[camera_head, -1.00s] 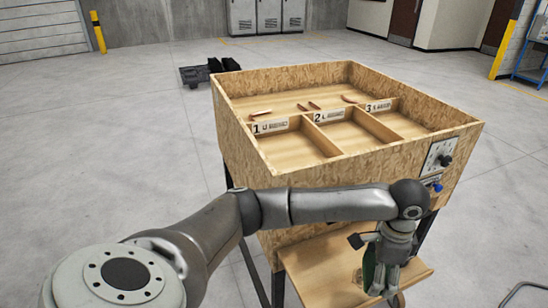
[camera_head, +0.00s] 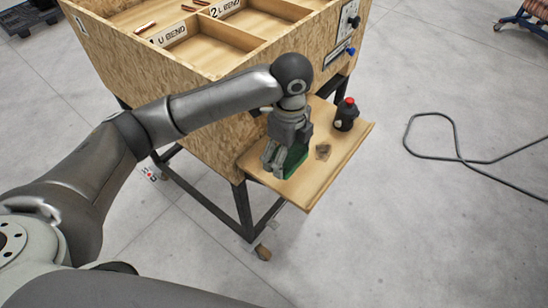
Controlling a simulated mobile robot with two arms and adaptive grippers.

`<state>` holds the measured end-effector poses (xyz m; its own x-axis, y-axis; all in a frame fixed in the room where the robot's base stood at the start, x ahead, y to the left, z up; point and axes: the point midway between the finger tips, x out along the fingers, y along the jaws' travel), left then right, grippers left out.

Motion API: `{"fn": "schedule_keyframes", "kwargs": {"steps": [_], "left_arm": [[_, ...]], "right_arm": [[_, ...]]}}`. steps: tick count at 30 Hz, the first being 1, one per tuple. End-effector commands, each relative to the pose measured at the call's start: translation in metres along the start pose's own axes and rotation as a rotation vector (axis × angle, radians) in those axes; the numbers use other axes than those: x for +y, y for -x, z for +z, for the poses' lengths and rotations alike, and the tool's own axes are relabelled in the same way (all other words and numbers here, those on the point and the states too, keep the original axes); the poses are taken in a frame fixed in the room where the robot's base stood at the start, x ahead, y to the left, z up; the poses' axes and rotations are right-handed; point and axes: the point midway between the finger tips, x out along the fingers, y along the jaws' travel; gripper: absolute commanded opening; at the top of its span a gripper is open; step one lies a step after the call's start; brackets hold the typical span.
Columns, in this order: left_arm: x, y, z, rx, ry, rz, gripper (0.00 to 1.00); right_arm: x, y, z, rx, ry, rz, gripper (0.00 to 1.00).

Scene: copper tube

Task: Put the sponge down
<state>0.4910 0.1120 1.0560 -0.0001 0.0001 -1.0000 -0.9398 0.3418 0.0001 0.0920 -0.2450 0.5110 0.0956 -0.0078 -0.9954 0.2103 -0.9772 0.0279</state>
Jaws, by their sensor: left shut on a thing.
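My left gripper (camera_head: 274,158) points down over the small wooden shelf (camera_head: 318,186) on the front of the wooden bin. It is shut on a green thing, which I take to be the sponge (camera_head: 296,160). The fingers and wrist hide much of the sponge. It is low, close to the shelf surface; I cannot tell whether it touches. My right gripper is not in view.
A dark bottle with a red cap (camera_head: 346,115) stands at the shelf's back right. A small brown piece (camera_head: 323,152) lies just right of the sponge. The wooden bin (camera_head: 200,100) rises behind. A black cable (camera_head: 455,145) lies on the floor. The shelf's front right is clear.

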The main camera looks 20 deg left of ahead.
Motion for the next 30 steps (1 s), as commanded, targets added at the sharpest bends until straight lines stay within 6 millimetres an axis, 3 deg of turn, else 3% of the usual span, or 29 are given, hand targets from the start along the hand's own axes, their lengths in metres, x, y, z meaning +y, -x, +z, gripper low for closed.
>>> {"fn": "schedule_keyframes", "kwargs": {"steps": [6,15,21,30], "left_arm": [[-0.009,-0.037,0.029,0.0,0.003,0.004,0.69],[-0.015,-0.062,0.047,-0.001,0.004,0.004,0.69],[-0.015,-0.087,0.045,0.0,0.001,0.002,0.69],[-0.015,-0.09,0.045,0.0,0.0,0.0,0.69]], "right_arm": [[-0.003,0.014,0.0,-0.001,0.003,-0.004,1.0],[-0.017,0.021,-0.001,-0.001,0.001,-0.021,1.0],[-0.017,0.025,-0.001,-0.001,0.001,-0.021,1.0],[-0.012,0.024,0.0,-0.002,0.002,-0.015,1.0]]}}
